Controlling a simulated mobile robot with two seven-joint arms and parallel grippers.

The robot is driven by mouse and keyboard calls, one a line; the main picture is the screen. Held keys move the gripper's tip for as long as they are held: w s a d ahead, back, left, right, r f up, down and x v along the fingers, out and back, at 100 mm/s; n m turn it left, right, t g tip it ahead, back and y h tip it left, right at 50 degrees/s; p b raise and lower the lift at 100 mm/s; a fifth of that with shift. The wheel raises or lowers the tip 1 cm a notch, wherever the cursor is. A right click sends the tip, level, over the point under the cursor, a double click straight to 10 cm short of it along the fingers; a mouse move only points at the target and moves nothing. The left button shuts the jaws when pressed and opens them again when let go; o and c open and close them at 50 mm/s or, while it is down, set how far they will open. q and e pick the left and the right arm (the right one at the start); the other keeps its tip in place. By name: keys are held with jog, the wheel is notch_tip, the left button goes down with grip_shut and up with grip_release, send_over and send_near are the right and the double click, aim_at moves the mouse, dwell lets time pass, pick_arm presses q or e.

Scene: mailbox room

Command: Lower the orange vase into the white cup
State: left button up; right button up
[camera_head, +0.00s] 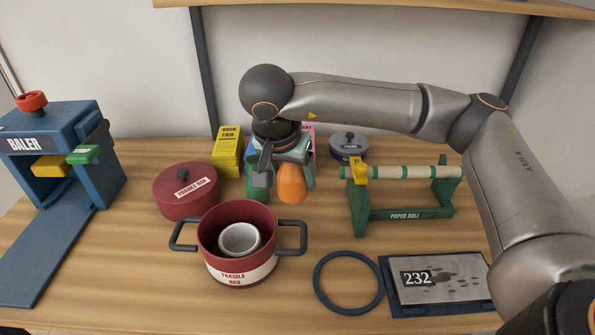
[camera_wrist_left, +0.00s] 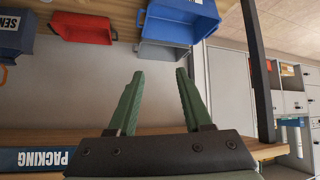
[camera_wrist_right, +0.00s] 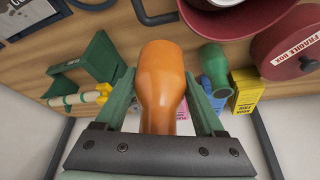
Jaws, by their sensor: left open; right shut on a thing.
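The orange vase (camera_head: 291,184) is held by my right gripper (camera_head: 285,170) above the table, behind and to the right of the red pot. In the right wrist view the vase (camera_wrist_right: 162,85) sits between the green fingers of my right gripper (camera_wrist_right: 162,105), which is shut on it. The white cup (camera_head: 240,239) stands upright inside the red pot (camera_head: 238,275), its mouth facing up. The vase is apart from the cup. My left gripper (camera_wrist_left: 160,85) is open and empty in the left wrist view; it is not in the head view.
Behind the pot are a red lid (camera_head: 186,190), a yellow box (camera_head: 228,150), a green vase (camera_wrist_right: 215,68) and a grey lidded pot (camera_head: 348,147). A green paper roll stand (camera_head: 405,213), blue ring (camera_head: 348,283) and 232 panel (camera_head: 437,279) are right. A blue baler (camera_head: 60,150) is left.

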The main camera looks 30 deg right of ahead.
aim_at(280, 177)
jog(key=a+r, duration=0.1)
jog(key=a+r+p, duration=0.1)
jog(key=a+r, duration=0.1)
jog(key=shift+s+a+p, duration=0.15)
jog(key=shift+s+p, duration=0.15)
jog(key=shift+p, duration=0.05)
pick_arm(q)
jog(key=shift+w+d+f+b, duration=0.35)
jog(key=shift+w+f+b, duration=0.1)
jog(key=shift+b, duration=1.2)
pick_arm(e)
jog(key=w+a+f, duration=0.1)
jog(key=a+f, duration=0.3)
jog(key=a, duration=0.5)
jog(key=shift+f, duration=0.25)
jog(key=shift+d, duration=0.1)
pick_arm(q)
jog(key=shift+s+f, duration=0.2)
pick_arm(e)
jog(key=shift+w+d, duration=0.25)
pick_arm(q)
jog(key=shift+s+a+f, duration=0.1)
jog(key=shift+s+f, duration=0.05)
jog(key=shift+f, duration=0.05)
